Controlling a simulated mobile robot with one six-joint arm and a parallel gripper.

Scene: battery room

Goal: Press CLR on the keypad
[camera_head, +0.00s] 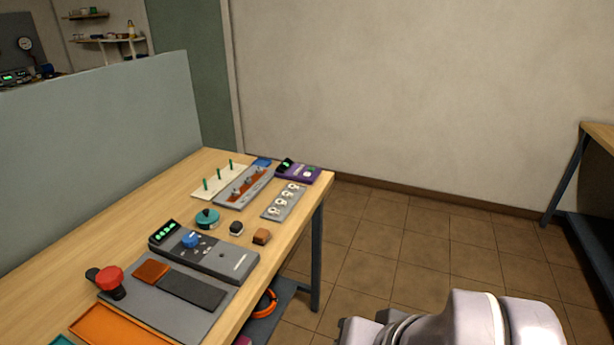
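No key marked CLR can be made out, and I cannot tell which device is the keypad. A grey console (226,259) with a green display and a blue knob lies on the wooden table; its small markings are too small to read. A purple device (298,173) with a green display and a pale round part lies at the table's far end. My arm shows at the bottom right, off the table's right side; my gripper is out of view.
The table (75,255) also holds a red knob (109,279), a teal round part (207,218), small blocks and peg boards. A grey-blue partition (100,150) stands along its left side. Tiled floor (420,245) is open to the right.

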